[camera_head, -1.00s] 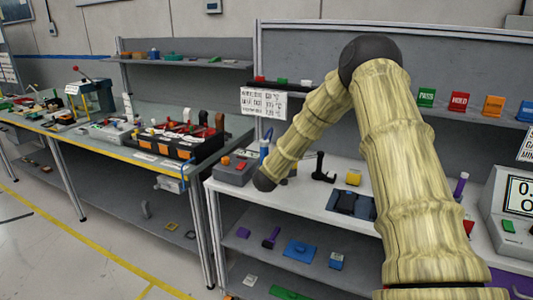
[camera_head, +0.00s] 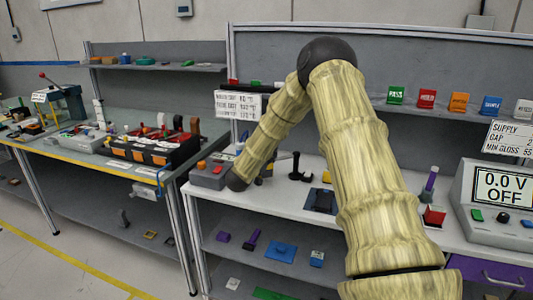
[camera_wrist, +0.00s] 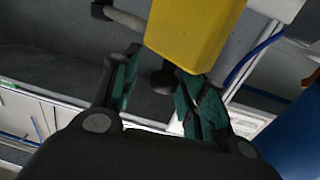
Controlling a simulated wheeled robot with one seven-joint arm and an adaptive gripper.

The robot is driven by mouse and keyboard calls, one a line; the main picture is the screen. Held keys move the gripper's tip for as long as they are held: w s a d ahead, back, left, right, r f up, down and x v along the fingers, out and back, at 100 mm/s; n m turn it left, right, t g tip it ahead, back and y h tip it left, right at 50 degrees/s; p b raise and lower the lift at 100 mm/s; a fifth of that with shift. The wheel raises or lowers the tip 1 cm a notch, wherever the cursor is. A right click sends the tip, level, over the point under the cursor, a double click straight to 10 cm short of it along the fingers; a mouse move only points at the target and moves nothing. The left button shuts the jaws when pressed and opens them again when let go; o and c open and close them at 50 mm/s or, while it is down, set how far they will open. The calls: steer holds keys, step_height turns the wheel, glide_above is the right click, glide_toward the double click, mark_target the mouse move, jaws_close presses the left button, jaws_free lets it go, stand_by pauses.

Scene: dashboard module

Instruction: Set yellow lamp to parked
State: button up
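A large yellow block-like piece (camera_wrist: 192,32) fills the upper middle of the wrist view, just past the fingertips. I cannot tell for sure that it is the lamp. A dark round knob (camera_wrist: 163,80) shows below it, between the fingers. My gripper (camera_wrist: 160,82) has green-padded fingers spread apart, with no clear contact on the yellow piece. In the head view my gripper is hidden behind my arm. A small yellow block (camera_head: 327,177) stands on the right bench, just left of my upper arm. A black upright lever (camera_head: 295,167) stands left of it.
A grey box with red and orange buttons (camera_head: 210,174) sits at the bench's left end. A red block (camera_head: 434,215) and a meter reading 0.0 V OFF (camera_head: 497,201) stand right. Coloured signs line the upper shelf (camera_head: 460,111). A blue body (camera_wrist: 296,130) is close at right in the wrist view.

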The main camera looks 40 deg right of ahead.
steer(key=shift+a, duration=0.1)
steer(key=shift+s+a, duration=0.15)
steer(key=shift+a, duration=0.35)
steer(key=v, duration=1)
steer(key=shift+s+a, duration=0.2)
steer(key=shift+a, duration=0.15)
steer(key=shift+c, duration=0.3)
